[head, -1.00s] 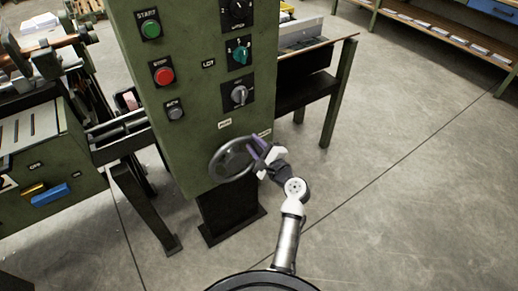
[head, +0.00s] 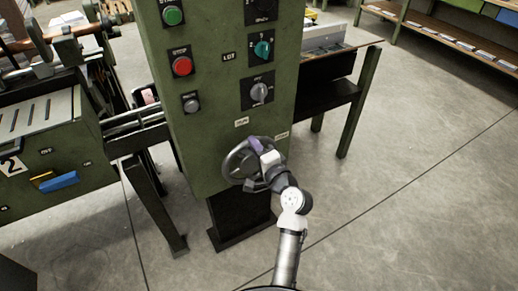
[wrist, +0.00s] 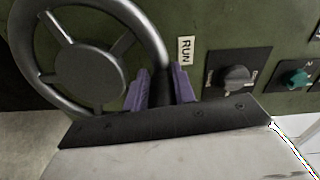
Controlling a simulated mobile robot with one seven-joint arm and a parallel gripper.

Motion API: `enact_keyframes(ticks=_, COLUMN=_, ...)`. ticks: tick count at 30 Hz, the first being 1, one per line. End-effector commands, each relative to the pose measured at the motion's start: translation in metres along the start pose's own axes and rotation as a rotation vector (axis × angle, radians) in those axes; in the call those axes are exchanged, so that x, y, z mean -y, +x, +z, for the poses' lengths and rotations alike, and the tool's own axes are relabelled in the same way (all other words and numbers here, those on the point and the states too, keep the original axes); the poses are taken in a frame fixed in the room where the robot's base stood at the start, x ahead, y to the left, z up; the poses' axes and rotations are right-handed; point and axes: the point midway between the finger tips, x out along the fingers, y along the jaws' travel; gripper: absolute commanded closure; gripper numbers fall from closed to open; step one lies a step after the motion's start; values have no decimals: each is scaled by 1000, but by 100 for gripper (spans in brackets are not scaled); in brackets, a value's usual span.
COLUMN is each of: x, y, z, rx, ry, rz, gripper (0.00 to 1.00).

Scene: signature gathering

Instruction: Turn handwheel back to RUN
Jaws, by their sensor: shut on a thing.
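The dark handwheel (head: 229,164) is mounted low on the front of the green machine cabinet. Its rim, hub and spokes fill the upper left of the wrist view (wrist: 90,75). My gripper (head: 258,147) is at the upper right part of the wheel. In the wrist view its purple fingers (wrist: 160,92) are on either side of a dark part of the wheel at the rim, shut on it. The fingers hide part of the gripped spot. A RUN label (wrist: 185,50) is beside the rim; it also shows above the wheel in the head view (head: 241,122).
A grey knob (head: 258,92), a teal knob (head: 262,49), a red button (head: 182,66) and a green button (head: 172,16) are above the wheel. Another label (head: 282,135) is to its right. A dark pedestal (head: 240,217) stands below. Open concrete floor lies at right.

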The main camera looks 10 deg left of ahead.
Motion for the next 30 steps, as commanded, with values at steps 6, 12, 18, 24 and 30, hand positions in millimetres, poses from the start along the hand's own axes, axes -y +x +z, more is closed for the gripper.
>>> enact_keyframes(ticks=6, x=6, y=-2, z=-2, rx=-14, ry=-35, rz=-11, gripper=100)
enact_keyframes(ticks=12, x=6, y=-2, z=-2, rx=-13, ry=-38, rz=-11, gripper=100)
enact_keyframes(ticks=18, x=7, y=-2, z=-2, rx=-12, ry=-37, rz=-11, gripper=69)
enact_keyframes(ticks=24, x=4, y=-1, z=0, rx=-8, ry=-34, rz=-7, gripper=56)
enact_keyframes(ticks=30, x=2, y=-2, z=1, rx=-4, ry=-31, rz=-4, gripper=56)
